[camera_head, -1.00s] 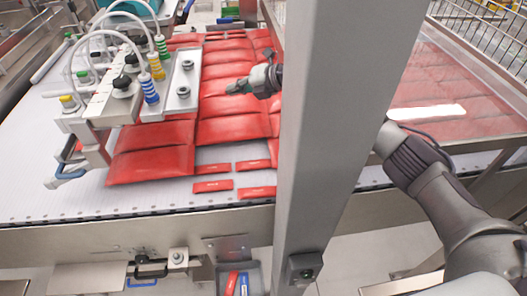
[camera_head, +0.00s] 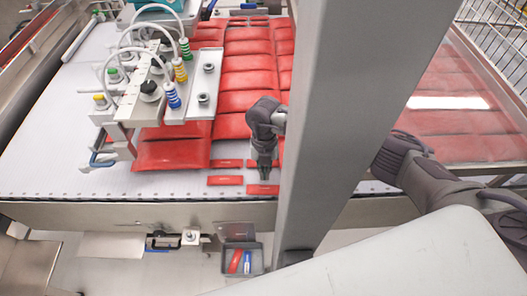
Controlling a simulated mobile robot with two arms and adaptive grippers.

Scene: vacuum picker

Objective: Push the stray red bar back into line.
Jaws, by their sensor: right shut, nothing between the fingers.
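Several small flat red bars lie on the white conveyor belt (camera_head: 90,165) near its front edge. One bar (camera_head: 230,163) is at the back, one (camera_head: 225,180) is in front of it, and another (camera_head: 263,189) lies to the right, nearest the edge. I cannot tell for sure which is the stray one. My right gripper (camera_head: 265,174) points down with its fingers shut and empty, just behind the right front bar; contact is unclear. It partly hides the bars behind it. My left gripper is not in view.
Large red packs (camera_head: 246,82) fill the belt behind. A vacuum picker head (camera_head: 160,95) with coloured suction fittings hangs over the left packs. A grey post (camera_head: 335,110) stands right of the gripper and hides part of my right arm. A small bin (camera_head: 242,259) sits below the belt.

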